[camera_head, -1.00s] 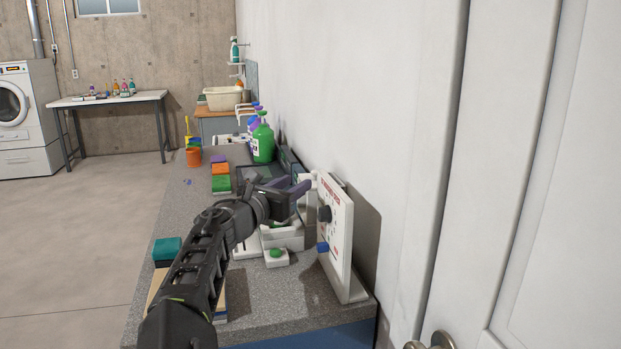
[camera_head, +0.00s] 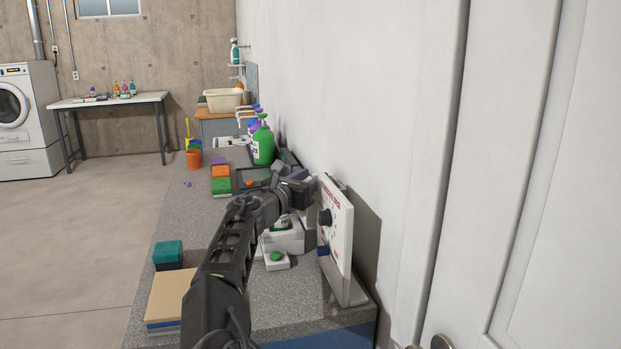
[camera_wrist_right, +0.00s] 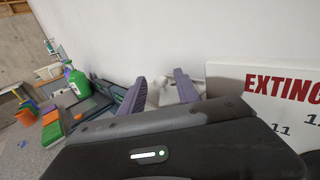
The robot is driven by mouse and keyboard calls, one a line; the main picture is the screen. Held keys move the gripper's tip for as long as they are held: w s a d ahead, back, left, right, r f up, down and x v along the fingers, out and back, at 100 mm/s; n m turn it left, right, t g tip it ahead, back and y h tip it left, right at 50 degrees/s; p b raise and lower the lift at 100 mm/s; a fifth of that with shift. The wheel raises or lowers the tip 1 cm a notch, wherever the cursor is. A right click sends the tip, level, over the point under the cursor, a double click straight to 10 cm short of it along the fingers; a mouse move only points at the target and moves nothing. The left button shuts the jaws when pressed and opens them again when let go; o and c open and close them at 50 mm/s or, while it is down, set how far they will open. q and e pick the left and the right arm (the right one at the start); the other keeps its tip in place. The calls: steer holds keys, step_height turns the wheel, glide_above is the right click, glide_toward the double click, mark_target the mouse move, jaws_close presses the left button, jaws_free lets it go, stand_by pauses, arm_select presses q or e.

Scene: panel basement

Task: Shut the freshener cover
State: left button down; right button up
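The freshener is probably the white housing (camera_head: 284,241) on the counter, with a green part inside, just left of the white panel. My right arm and gripper hide much of it, so I cannot tell how far its cover stands open. My right gripper (camera_head: 304,187) is above and behind the housing, close to the panel's upper left edge. In the right wrist view the two purple-grey fingers (camera_wrist_right: 160,90) are apart. White parts (camera_wrist_right: 163,92) show between and behind them; contact cannot be made out. My left gripper is not in view.
The upright white panel (camera_head: 341,236) with a black knob stands close on the right, against the wall. A small white box with a green button (camera_head: 276,259) sits in front.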

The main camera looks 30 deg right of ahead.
steer(key=shift+c, duration=0.2)
jaws_close()
stand_by(1.1)
